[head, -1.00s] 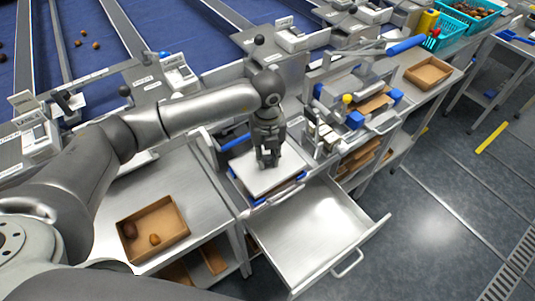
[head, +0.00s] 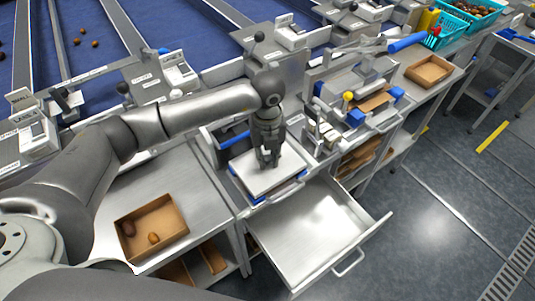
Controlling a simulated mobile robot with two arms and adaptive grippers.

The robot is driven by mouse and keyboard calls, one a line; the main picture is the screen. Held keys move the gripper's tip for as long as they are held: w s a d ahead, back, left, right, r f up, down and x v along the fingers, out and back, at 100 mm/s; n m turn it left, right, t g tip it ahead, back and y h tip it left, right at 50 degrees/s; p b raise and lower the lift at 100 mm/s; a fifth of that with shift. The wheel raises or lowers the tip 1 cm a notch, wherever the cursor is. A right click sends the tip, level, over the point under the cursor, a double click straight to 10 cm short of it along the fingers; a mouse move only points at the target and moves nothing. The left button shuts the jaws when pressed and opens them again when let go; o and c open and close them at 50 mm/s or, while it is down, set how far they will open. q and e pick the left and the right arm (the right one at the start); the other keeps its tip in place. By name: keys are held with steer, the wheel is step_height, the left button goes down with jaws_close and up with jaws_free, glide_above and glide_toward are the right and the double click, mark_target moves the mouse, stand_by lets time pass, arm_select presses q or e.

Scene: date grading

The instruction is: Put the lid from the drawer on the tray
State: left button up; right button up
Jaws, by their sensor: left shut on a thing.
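My left gripper (head: 268,162) is shut on a flat whitish lid (head: 256,184), with its fingers pointing down at the lid's upper middle. The lid lies about level over a station with blue guides (head: 290,189). Whether it touches what is under it, I cannot tell. The lid hides any tray beneath it. The metal drawer (head: 312,237) below is pulled open and its visible floor is empty. An open brown tray (head: 178,208) with two dates stands on the bench at the left. My right gripper is not in view.
A neighbouring press station with a yellow-knobbed lever (head: 347,97) stands close at the right. Another brown tray (head: 429,70) sits beyond it. Teal crates (head: 445,28) are at the upper right. The open drawer juts out over the floor.

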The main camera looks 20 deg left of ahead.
arm_select(q)
steer(key=shift+f, duration=0.1)
steer(key=o, duration=1.4)
steer(key=shift+r+p, duration=2.05)
steer(key=shift+r, duration=1.55)
steer(key=shift+f, duration=0.1)
